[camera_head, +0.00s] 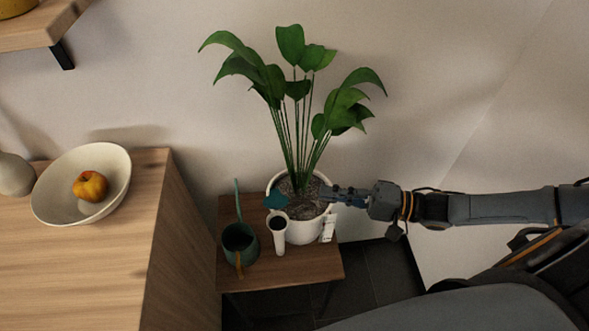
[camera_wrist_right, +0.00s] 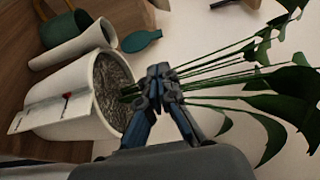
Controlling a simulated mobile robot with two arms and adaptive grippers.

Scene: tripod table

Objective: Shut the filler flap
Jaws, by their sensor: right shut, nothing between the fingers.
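The filler flap (camera_head: 276,199) is a small teal lid standing open behind the mouth of the white filler tube (camera_head: 279,242). The tube's dark opening is uncovered. In the right wrist view the flap (camera_wrist_right: 141,40) projects beyond the end of the tube (camera_wrist_right: 72,46). The tube is on the front of the white plant pot (camera_head: 305,233). My right gripper (camera_head: 326,193) is shut and empty over the right part of the pot, beside the plant stems and apart from the flap. Its fingers (camera_wrist_right: 160,73) also show in the wrist view. My left gripper is not in view.
A tall leafy plant (camera_head: 296,110) rises from the pot. A teal watering can (camera_head: 240,254) stands left of the tube on the small wooden table (camera_head: 305,268). A white strip (camera_head: 328,229) is on the pot's right side. A cabinet (camera_head: 95,265) bears a bowl (camera_head: 55,205).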

